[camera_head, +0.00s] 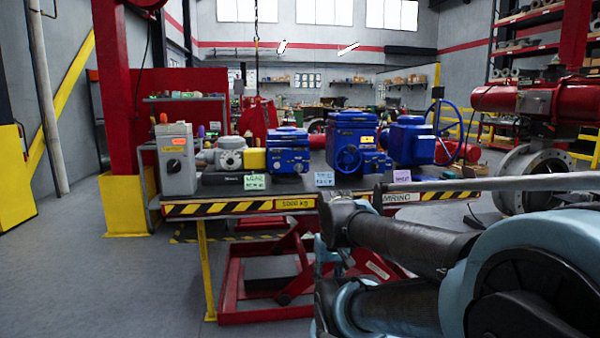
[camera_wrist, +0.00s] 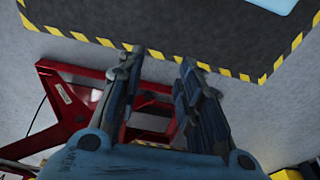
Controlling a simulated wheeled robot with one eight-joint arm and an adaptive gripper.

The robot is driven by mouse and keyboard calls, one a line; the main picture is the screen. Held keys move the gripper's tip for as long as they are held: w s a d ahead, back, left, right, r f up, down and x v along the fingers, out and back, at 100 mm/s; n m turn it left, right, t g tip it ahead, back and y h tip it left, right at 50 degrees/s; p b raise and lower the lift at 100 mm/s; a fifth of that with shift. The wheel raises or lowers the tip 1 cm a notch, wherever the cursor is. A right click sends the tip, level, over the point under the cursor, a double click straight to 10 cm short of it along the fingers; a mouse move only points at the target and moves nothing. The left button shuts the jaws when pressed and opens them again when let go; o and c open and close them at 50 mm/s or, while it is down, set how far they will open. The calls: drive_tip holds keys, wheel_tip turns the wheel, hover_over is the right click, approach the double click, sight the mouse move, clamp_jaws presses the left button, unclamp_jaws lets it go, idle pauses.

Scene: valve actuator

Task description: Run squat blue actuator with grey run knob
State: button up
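A squat blue actuator (camera_head: 288,152) stands upright on the lift table (camera_head: 230,203), left of a taller blue actuator (camera_head: 352,135). Small pale marks show on its front, but I cannot make out a grey run knob at this size. The table's dark top with its striped edge also shows in the wrist view (camera_wrist: 190,25); the squat actuator is not seen there. My gripper (camera_wrist: 158,62) is open and empty, with its two fingers apart below the table's striped edge in the picture. In the head view my arm fills the lower right, apart from the actuators.
A grey box with a dark knob (camera_head: 176,160) and a grey actuator with a yellow block (camera_head: 230,153) stand at the left. Another blue actuator (camera_head: 408,140) with a large handwheel stands at the right. A red pipe and flange (camera_head: 535,165) are further right. Floor at left is clear.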

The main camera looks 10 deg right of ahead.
drive_tip(key=shift+o, duration=0.6)
drive_tip(key=shift+w, duration=0.1)
drive_tip(key=o, duration=0.4)
drive_tip(key=shift+s+r, duration=0.15)
drive_tip(key=shift+s, duration=0.1)
drive_tip(key=shift+o, duration=0.2)
drive_tip(key=shift+a+r, duration=0.2)
drive_tip(key=shift+r, duration=0.05)
drive_tip(key=w+a+r+m+t+y, duration=0.1)
drive_tip(key=w+a+r+t+y, duration=0.15)
drive_tip(key=w, duration=0.45)
drive_tip(key=w+a+r+m+t+y, duration=0.1)
drive_tip(key=w+a+r+m+y, duration=0.15)
drive_tip(key=w, duration=0.35)
drive_tip(key=m+t+y, duration=0.2)
drive_tip(key=m+t, duration=0.8)
drive_tip(key=t, duration=0.1)
approach(300, 169)
drive_tip(key=x, duration=0.8)
drive_tip(key=shift+w+a, duration=0.15)
drive_tip(key=shift+w, duration=0.05)
